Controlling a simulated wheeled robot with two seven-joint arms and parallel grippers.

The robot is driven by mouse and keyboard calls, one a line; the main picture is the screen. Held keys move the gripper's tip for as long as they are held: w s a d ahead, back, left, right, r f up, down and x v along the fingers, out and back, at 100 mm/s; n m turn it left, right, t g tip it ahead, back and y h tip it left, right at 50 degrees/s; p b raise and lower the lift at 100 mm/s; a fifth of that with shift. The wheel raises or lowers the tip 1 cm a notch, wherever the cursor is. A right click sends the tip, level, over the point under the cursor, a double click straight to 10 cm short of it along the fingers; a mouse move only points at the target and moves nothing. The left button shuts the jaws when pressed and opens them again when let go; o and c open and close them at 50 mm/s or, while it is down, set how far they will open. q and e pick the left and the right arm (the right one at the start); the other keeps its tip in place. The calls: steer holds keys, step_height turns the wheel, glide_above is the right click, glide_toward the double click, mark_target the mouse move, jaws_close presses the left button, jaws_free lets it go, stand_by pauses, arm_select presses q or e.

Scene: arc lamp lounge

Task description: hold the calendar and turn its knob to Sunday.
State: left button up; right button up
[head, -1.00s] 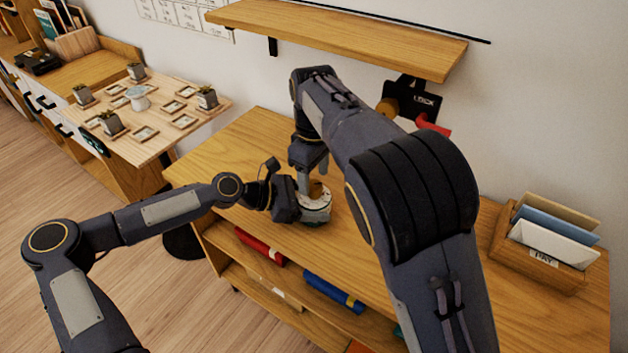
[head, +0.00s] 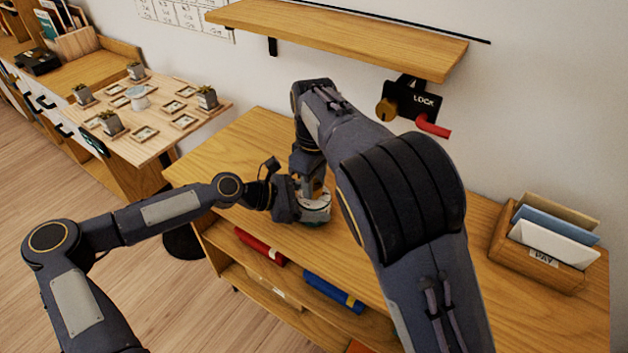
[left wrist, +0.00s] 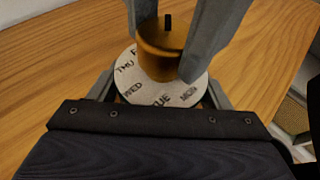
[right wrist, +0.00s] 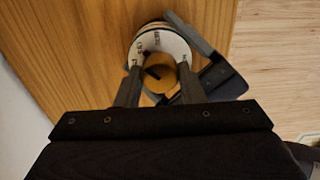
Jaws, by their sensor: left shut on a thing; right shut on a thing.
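The calendar (head: 317,215) stands on the wooden cabinet top, a round base with a white dial of day names. It also shows in the left wrist view (left wrist: 150,95), where THU, WED, TUE and MON are readable on the near side. The brass-coloured knob (left wrist: 160,60) rises from its middle with a black pointer mark on top. My left gripper (head: 297,206) is shut on the base from the side. My right gripper (right wrist: 158,82) comes from above, shut on the knob. The far dial side is hidden in the left wrist view; the day at the pointer is unclear.
A shelf (head: 340,38) and a black LOCK plate (head: 412,100) with a red handle are on the wall behind. A letter holder (head: 535,268) stands at the cabinet's right. A side table (head: 150,145) with small plants is at left.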

steer(key=m, duration=0.4)
steer(key=shift+m, duration=2.4)
steer(key=o, duration=1)
